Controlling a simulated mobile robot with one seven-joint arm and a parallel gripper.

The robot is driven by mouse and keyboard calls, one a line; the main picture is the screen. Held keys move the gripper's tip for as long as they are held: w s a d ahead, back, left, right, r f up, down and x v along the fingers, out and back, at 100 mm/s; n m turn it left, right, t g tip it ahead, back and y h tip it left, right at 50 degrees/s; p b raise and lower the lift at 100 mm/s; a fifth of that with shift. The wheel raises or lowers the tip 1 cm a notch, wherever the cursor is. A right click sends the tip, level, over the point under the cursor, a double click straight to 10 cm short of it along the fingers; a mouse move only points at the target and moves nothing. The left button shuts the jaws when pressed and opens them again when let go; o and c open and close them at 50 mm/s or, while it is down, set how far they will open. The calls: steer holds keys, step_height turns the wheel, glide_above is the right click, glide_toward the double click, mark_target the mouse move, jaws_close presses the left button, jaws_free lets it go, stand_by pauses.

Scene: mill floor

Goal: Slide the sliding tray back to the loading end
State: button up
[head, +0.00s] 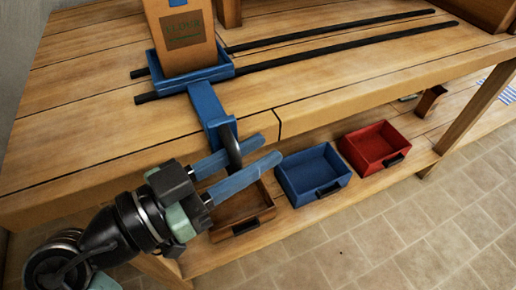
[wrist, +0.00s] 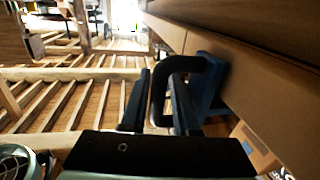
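The sliding tray (head: 213,71) is a shallow blue tray at the left end of two black rails, in the head view. A brown flour bag (head: 183,50) stands upright in it. A blue arm (head: 208,104) runs from the tray over the table's front edge to a black looped handle (head: 233,150). My gripper (head: 262,150) is at this handle, its two fingers apart on either side of the loop. In the wrist view the handle (wrist: 159,95) stands between the fingers, with a small gap at the left one. Contact on the right one is unclear.
The rails (head: 345,47) run clear to the right across the wooden table (head: 90,125). On the shelf below stand a brown bin (head: 262,212), a blue bin (head: 314,173) and a red bin (head: 374,148). A wooden box (head: 488,12) is at the far right.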

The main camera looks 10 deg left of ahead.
stand_by(0.5)
steer(key=p+v, duration=0.2)
steer(key=v, duration=1.1)
steer(key=shift+w, duration=0.1)
